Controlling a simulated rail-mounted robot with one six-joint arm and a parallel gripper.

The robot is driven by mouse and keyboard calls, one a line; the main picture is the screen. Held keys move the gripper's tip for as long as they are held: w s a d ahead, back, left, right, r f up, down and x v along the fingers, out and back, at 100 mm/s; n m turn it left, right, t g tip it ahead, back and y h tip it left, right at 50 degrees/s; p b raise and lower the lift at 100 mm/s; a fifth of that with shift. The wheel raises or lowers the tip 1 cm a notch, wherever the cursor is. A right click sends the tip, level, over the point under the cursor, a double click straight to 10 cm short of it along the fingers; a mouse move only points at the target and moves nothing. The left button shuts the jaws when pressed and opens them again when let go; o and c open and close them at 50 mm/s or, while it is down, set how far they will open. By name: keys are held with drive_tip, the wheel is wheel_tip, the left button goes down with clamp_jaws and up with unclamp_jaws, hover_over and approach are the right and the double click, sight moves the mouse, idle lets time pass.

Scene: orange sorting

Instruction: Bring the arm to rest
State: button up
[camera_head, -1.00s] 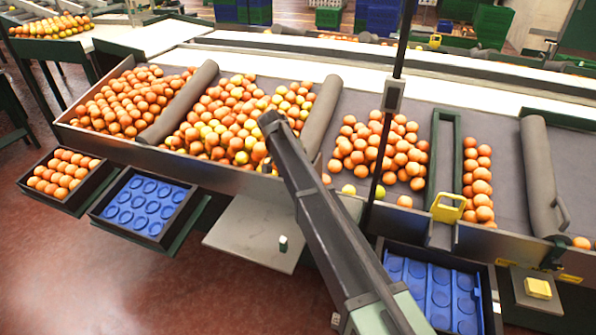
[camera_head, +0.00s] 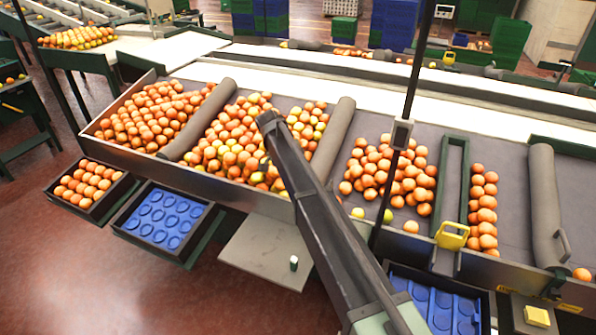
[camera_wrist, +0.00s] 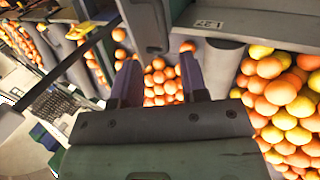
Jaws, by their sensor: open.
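My gripper (camera_wrist: 159,75) shows in the wrist view with its two dark fingers apart and nothing between them. Oranges (camera_wrist: 163,82) lie beyond the gap, apart from the fingers as far as I can see. In the head view my arm rises from the lower right, across the front edge of the sorting table (camera_head: 222,192), and its upper end stands in front of the orange and yellow fruit (camera_head: 235,145). I cannot make out the gripper in the head view.
Grey rollers (camera_head: 333,140) divide the fruit. A tray of oranges (camera_head: 88,186), a blue-lined tray (camera_head: 160,218) and another blue-lined tray (camera_head: 440,303) sit along the front. A dark upright pole (camera_head: 411,95) stands close to my arm. Red floor lies open at lower left.

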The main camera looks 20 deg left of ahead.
drive_tip(key=s+d+f+y, duration=0.1)
drive_tip(key=s+d+y, duration=0.1)
drive_tip(key=s+d, duration=0.6)
drive_tip(key=s+d+f+y+b, duration=0.1)
drive_tip(key=s+d, duration=0.8)
drive_tip(key=d, duration=1.3)
drive_tip(key=s+d+f+y, duration=0.1)
drive_tip(key=s+d+y, duration=0.1)
drive_tip(key=s+d, duration=0.6)
drive_tip(key=d, duration=0.7)
drive_tip(key=shift+s+f+n+y, duration=0.3)
drive_tip(key=shift+s+y, duration=0.1)
drive_tip(key=shift+a, duration=0.1)
